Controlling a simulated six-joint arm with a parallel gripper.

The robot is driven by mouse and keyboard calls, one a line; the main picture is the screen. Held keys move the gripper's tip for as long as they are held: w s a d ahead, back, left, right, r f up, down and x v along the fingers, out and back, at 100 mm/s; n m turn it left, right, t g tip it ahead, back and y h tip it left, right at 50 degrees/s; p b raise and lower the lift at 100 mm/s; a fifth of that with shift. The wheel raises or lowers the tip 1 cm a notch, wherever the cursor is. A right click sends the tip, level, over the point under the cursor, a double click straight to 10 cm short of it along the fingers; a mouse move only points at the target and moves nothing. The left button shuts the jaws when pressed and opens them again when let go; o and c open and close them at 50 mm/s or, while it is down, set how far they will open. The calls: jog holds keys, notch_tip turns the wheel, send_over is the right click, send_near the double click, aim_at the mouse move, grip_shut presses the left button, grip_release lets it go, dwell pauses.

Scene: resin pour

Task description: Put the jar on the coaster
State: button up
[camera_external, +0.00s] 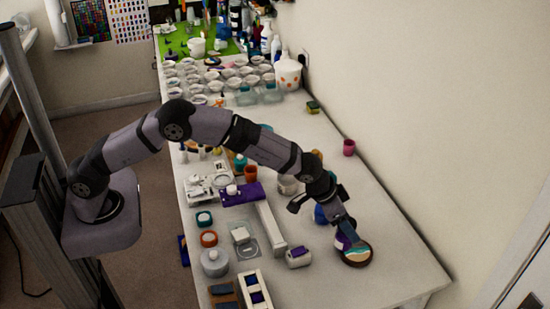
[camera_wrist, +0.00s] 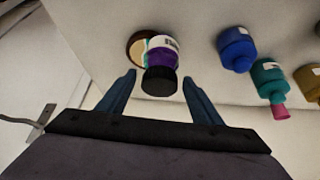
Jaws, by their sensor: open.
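The jar (camera_wrist: 162,58) has a purple body, a white label and a black lid. In the wrist view it stands between my gripper's fingers (camera_wrist: 158,82), just beyond the tips, with a gap on both sides. The round wood-rimmed coaster (camera_wrist: 134,48) with a teal and cream top shows behind it, partly hidden by the jar. In the external view the coaster (camera_external: 357,257) lies near the table's right front, and the jar (camera_external: 341,241) is at its upper left, partly covered by my open gripper (camera_external: 349,238). I cannot tell whether the jar rests fully on the coaster.
A blue jar (camera_wrist: 236,48) and a teal bottle (camera_wrist: 269,78) stand to the right in the wrist view. The table right of the coaster is clear, up to the wall.

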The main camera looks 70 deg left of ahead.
jog(key=shift+r, duration=0.15)
jog(key=b+v, duration=0.3)
jog(key=v, duration=0.9)
jog(key=shift+b, duration=0.4)
jog(key=s+a+f+g, duration=0.2)
jog(key=s+a, duration=0.3)
jog(key=s, duration=0.6)
jog(key=s+a+f+g, duration=0.2)
jog(key=s+a+f, duration=0.3)
jog(key=s, duration=0.7)
jog(key=s+a+f+n+g, duration=0.1)
jog(key=s+a+f+g, duration=0.1)
jog(key=s+a+f, duration=0.2)
jog(key=s+a, duration=0.3)
jog(key=s, duration=0.5)
jog(key=shift+y, duration=0.3)
